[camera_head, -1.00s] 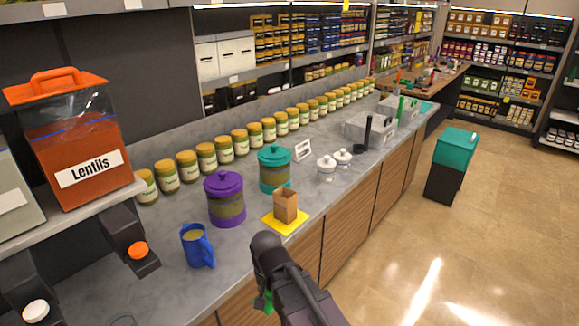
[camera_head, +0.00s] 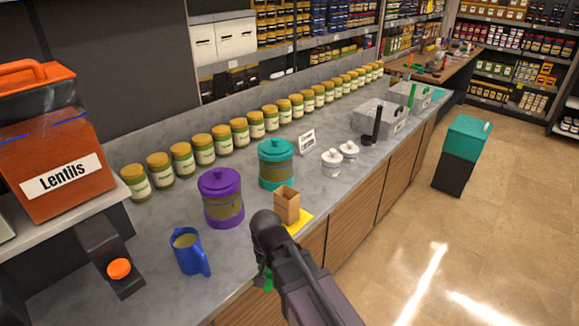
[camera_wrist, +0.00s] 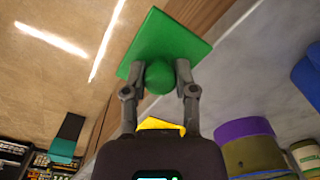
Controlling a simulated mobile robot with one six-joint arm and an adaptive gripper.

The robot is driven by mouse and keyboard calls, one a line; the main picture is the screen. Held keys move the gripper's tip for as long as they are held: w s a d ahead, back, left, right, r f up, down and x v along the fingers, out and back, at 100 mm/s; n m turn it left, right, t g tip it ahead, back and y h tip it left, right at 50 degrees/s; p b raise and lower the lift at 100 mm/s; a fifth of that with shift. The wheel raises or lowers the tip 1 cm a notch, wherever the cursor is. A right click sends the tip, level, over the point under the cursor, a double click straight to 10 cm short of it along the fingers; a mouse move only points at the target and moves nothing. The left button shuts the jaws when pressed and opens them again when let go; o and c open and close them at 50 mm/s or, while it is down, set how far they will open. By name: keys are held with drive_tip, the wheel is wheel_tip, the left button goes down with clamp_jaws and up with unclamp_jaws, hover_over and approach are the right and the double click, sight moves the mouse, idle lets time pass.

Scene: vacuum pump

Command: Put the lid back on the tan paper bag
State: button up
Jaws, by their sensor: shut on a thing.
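The tan paper bag (camera_head: 287,206) stands upright and open at the top on a yellow mat (camera_head: 304,220) near the counter's front edge. My gripper (camera_wrist: 160,74) is shut on the round knob of a flat, square green lid (camera_wrist: 168,42), seen in the wrist view. In the head view my arm hides most of the gripper, and only a small green part of the lid (camera_head: 267,281) shows below it. The lid is off the bag, apart from it, by the counter front. In the wrist view a piece of yellow (camera_wrist: 160,124) shows behind the gripper; the bag is hidden there.
A purple canister (camera_head: 221,201) and a teal canister (camera_head: 276,165) stand behind and left of the bag. A blue mug (camera_head: 187,254) is at the front left. Two small white jars (camera_head: 332,163) stand farther right. Open floor lies right of the counter.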

drive_tip(key=shift+w, duration=0.1)
drive_tip(key=w+r+m+p, duration=0.3)
drive_tip(key=w+r+p, duration=0.5)
drive_tip(key=w, duration=0.6)
drive_tip(key=m+p, duration=0.3)
drive_tip(key=p, duration=0.4)
approach(286, 192)
drive_tip(key=shift+d, duration=0.1)
drive_tip(key=shift+f, duration=0.1)
drive_tip(key=shift+f+b, duration=3.05)
drive_tip(key=shift+b, duration=0.2)
drive_tip(key=shift+f, duration=0.2)
